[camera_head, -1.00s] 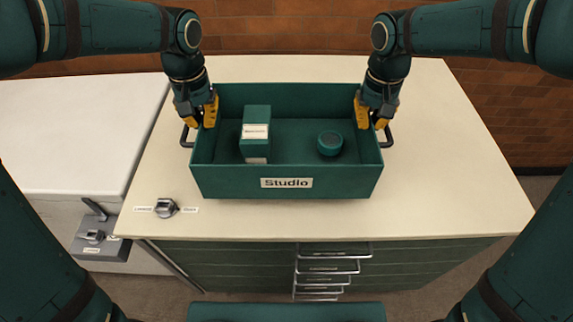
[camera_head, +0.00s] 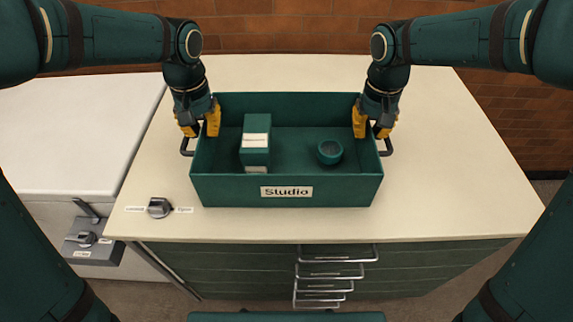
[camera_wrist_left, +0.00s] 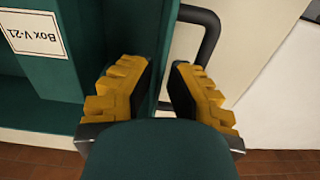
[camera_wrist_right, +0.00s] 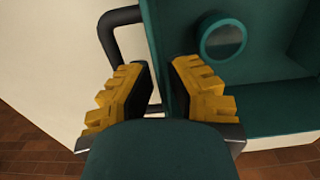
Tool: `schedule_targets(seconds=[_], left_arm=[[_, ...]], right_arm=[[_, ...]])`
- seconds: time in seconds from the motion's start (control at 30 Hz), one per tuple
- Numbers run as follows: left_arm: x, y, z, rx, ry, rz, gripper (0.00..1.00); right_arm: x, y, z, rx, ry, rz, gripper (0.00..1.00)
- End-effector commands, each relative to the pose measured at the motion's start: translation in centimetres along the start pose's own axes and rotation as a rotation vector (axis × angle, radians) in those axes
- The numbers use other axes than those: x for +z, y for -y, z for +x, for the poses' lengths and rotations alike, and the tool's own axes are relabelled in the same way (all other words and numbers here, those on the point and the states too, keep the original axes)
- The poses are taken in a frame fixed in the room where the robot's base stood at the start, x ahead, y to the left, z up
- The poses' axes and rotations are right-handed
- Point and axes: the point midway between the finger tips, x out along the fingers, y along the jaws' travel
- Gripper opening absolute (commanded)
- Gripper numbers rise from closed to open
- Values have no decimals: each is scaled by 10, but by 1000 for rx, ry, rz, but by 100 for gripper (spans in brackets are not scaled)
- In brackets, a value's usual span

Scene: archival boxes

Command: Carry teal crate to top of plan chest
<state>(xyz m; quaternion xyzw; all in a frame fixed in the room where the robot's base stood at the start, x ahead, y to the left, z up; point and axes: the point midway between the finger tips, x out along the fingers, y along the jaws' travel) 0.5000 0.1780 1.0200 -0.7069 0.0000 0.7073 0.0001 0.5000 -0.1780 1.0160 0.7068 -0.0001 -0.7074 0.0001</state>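The teal crate (camera_head: 225,190), labelled "Studio", is level over the pale top of the plan chest (camera_head: 430,200). I cannot tell whether its base touches the top. It holds a teal box (camera_head: 257,135) with white labels at left and a small round teal pot (camera_head: 330,152) at right. My left gripper (camera_head: 209,122) has its yellow fingers on either side of the crate's left end wall, beside the dark handle (camera_wrist_left: 210,35). My right gripper (camera_head: 361,122) straddles the right end wall likewise, beside its handle (camera_wrist_right: 108,35).
A knob (camera_head: 159,208) with small labels sits near the chest's front left. Several drawer handles (camera_head: 337,253) project from the chest's front. A white-topped unit (camera_head: 70,130) with a latch (camera_head: 87,239) stands at left. The chest top right of the crate is clear; a brick wall (camera_head: 300,30) stands behind.

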Motion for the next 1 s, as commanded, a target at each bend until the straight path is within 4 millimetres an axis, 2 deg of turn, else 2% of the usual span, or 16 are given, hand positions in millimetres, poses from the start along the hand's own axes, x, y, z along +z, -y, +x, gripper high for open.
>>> schedule_targets(seconds=[0.33,0.47,0.57,0.8,1.0], left_arm=[[0,0,-2,0,-1,0,34],[0,0,-8,0,-2,0,34],[-1,0,-22,1,-4,0,34],[-1,0,-71,1,-5,-1,34],[0,0,-104,1,-4,0,34]], right_arm=[[0,0,-1,0,0,0,34],[0,0,-1,0,-1,0,34],[0,0,-1,0,-1,0,34],[0,0,-1,0,-1,0,34],[0,0,-1,0,-1,0,34]])
